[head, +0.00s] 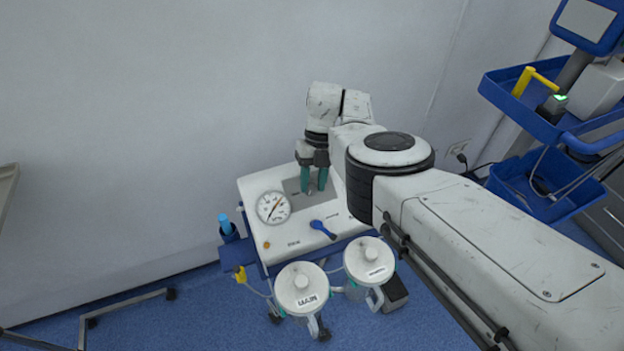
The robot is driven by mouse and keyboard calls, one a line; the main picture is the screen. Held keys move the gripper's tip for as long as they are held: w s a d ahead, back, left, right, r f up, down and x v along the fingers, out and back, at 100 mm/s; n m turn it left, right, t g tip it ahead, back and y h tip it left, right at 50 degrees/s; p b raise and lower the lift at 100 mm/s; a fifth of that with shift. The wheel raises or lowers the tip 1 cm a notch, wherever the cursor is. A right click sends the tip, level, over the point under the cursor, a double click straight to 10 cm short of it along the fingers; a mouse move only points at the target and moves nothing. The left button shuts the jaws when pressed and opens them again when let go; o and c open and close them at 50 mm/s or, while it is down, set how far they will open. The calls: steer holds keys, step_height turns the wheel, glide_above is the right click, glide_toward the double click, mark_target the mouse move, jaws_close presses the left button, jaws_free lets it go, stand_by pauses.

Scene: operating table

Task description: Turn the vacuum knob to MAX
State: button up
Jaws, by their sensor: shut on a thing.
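The suction unit (259,186) is a white box with a sloped top face. A round white dial gauge (272,207) with a needle sits on its left side. My gripper (314,186) points down at the grey panel (291,185) near the back of that face. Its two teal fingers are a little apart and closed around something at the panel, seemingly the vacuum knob. The knob itself is hidden by the fingers, so its setting and the MAX mark cannot be read. A blue lever (322,228) lies in front of my gripper, apart from the fingers.
Two lidded canisters (301,288) (368,260) hang at the unit's front. A blue-topped item (224,223) stands in a holder at its left. A blue cart (540,125) stands at the right. A wall is close behind the unit. My arm covers the unit's right side.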

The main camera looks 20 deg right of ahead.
steer(key=shift+s+f, duration=0.25)
steer(key=shift+f, duration=0.05)
steer(key=o, duration=1)
steer(key=shift+w+r, duration=0.1)
steer(key=shift+r, duration=0.05)
steer(key=shift+o, duration=0.2)
steer(key=shift+r, duration=0.1)
steer(key=b+v, duration=0.1)
steer(key=v, duration=0.9)
steer(key=shift+d+r, duration=0.2)
steer(key=shift+d, duration=0.05)
steer(key=shift+w, duration=0.1)
steer(key=shift+c, duration=0.3)
